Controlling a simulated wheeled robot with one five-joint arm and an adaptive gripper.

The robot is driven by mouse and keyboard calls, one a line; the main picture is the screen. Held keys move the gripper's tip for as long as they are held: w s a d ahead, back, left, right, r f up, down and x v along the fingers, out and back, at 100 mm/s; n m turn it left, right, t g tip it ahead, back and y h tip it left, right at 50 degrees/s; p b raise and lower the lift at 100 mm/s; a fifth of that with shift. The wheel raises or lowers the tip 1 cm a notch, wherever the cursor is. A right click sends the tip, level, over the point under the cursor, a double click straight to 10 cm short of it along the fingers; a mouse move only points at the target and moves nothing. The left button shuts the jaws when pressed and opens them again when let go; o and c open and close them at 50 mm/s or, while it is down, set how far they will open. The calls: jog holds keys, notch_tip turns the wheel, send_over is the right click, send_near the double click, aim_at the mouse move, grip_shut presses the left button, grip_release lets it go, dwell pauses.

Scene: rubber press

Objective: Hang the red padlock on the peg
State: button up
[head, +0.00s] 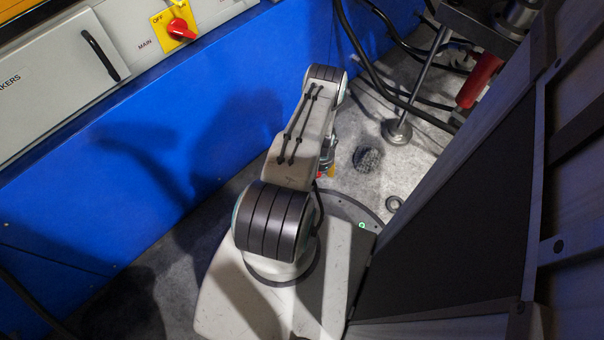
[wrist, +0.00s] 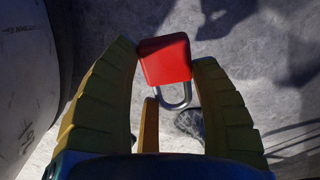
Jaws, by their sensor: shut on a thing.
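In the wrist view my gripper (wrist: 165,62) has its two ribbed yellow fingers on either side of the red padlock (wrist: 166,58). It is shut on the padlock's red body. The grey shackle (wrist: 178,104) points down in the picture, back toward the palm, between the fingers. In the head view my arm hides most of the gripper; only a small patch of yellow and red shows beside the arm. I cannot make out the peg in either view.
A blue cabinet wall with a red switch on a yellow plate (head: 178,27) stands left of my arm. A dark panel (head: 450,205) stands close on the right. Black cables, a metal rod on a round foot (head: 397,130) and a red cylinder (head: 480,80) are at upper right.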

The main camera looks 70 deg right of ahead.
jog(key=w+a+f+b, duration=0.1)
jog(key=w+f, duration=0.1)
jog(key=w, duration=0.1)
jog(key=w+a+f+b, duration=0.1)
jog(key=w+a+f, duration=0.1)
jog(key=w, duration=0.1)
jog(key=w+a+f+b, duration=0.2)
jog(key=w+f, duration=0.1)
jog(key=w, duration=0.1)
jog(key=shift+s+f+b, duration=0.2)
jog(key=shift+f+b, duration=0.25)
jog(key=shift+f, duration=0.3)
jog(key=shift+d+f+b, duration=0.1)
jog(key=shift+f+b, duration=0.35)
jog(key=shift+f, duration=0.35)
jog(key=shift+f, duration=0.15)
jog(key=o, duration=1.2)
